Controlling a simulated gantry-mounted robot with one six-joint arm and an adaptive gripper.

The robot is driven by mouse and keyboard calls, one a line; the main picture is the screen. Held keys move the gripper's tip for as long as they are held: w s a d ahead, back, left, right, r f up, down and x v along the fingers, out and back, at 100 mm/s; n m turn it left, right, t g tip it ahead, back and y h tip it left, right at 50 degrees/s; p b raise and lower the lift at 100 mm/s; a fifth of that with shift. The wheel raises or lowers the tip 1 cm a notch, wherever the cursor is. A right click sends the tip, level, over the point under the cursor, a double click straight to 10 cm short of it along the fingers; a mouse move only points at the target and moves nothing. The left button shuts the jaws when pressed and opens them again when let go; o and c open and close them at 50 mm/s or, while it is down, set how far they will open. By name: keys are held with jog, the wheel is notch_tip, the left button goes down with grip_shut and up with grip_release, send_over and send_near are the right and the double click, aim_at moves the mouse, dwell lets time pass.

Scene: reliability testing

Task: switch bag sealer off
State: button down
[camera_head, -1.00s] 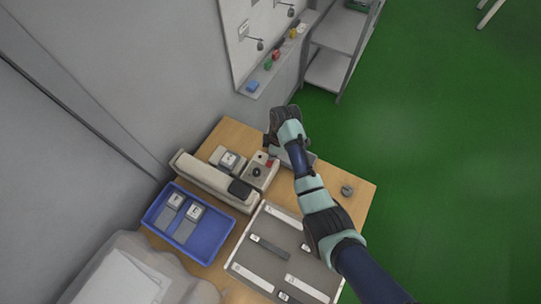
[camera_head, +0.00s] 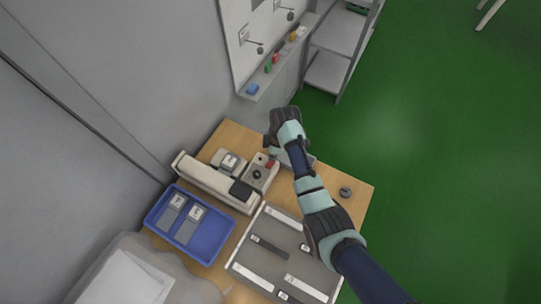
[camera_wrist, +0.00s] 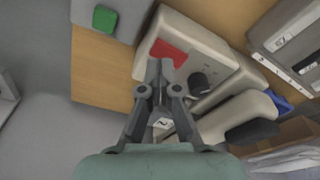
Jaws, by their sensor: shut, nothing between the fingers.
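The bag sealer (camera_head: 208,180) is a beige device with a long bar, lying on the wooden table. Its control box (camera_head: 262,181) has a black knob (camera_head: 257,174) and a red switch (camera_head: 271,163). In the wrist view the red switch (camera_wrist: 168,52) is just beyond my fingertips, and the black knob (camera_wrist: 199,84) is to their right.
A grey box (camera_wrist: 118,12) with a green square (camera_wrist: 104,19) stands left of the sealer in the wrist view. A blue tray (camera_head: 157,212) and a grey panel with strips (camera_head: 280,230) lie on the table. A small dark round part (camera_head: 346,192) sits near the right edge.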

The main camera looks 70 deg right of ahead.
notch_tip(320, 180, up, 5)
jog(key=p, duration=0.4)
jog(key=shift+f, duration=0.15)
dwell(0.4)
